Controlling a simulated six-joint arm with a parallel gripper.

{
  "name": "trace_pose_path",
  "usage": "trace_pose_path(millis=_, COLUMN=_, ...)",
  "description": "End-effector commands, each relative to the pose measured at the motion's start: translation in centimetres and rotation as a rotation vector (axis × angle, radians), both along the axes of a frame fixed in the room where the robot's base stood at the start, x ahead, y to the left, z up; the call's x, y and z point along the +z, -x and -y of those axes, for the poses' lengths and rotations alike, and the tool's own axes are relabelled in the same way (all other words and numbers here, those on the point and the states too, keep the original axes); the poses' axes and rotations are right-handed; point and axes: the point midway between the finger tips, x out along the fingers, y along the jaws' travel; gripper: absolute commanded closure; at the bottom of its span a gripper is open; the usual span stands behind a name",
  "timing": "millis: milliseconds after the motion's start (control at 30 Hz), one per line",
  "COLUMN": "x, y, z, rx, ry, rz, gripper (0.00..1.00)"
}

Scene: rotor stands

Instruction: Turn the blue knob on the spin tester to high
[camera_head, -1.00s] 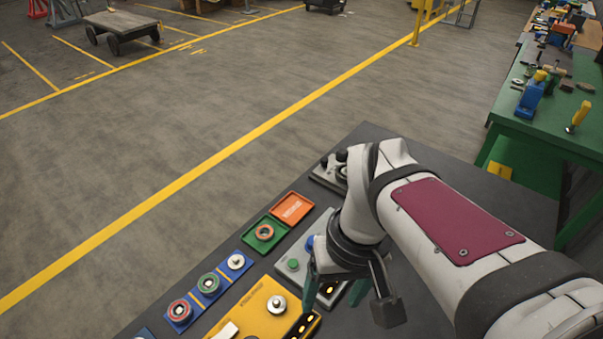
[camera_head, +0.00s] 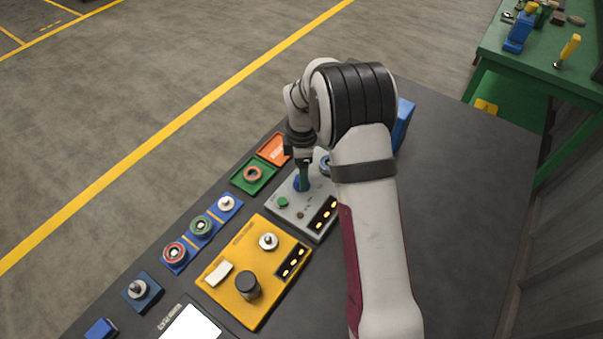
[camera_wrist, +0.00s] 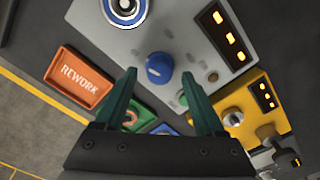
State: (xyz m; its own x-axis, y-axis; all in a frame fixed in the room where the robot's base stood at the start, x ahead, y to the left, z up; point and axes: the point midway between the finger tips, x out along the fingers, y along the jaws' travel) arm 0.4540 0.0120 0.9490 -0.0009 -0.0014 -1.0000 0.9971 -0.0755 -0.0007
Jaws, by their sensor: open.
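The spin tester is a light grey box (camera_head: 293,212) on the dark table. In the wrist view its panel (camera_wrist: 185,30) carries a blue knob (camera_wrist: 160,68), a green button, a small brown button and a black strip of lit amber lamps (camera_wrist: 228,36). A blue-ringed spindle (camera_wrist: 125,8) is at its far end. My gripper (camera_wrist: 165,85) is open, and the blue knob shows between and just beyond its green fingertips. I cannot tell whether the fingers touch it. In the head view the blue knob (camera_head: 297,185) is partly hidden by my gripper (camera_head: 304,180).
A yellow box (camera_head: 240,290) with a black knob stands close to the grey one. Blue stands with rotors (camera_head: 201,226), a green tray (camera_head: 249,182) and an orange REWORK tray (camera_wrist: 80,77) line the table edge. The right of the table is mostly clear.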

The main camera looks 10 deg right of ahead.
Motion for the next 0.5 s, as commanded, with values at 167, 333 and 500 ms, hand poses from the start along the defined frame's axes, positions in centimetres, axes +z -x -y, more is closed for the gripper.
trace_pose_path(millis=167, x=-1.7, y=0.0, z=0.0, rx=0.000, ry=0.000, rz=0.001, gripper=0.29)
trace_pose_path(millis=333, x=-2.0, y=0.0, z=0.0, rx=-0.001, ry=-0.001, rz=0.001, gripper=0.29)
trace_pose_path(millis=500, x=-1.9, y=0.0, z=0.0, rx=-0.001, ry=0.000, rz=0.001, gripper=0.38)
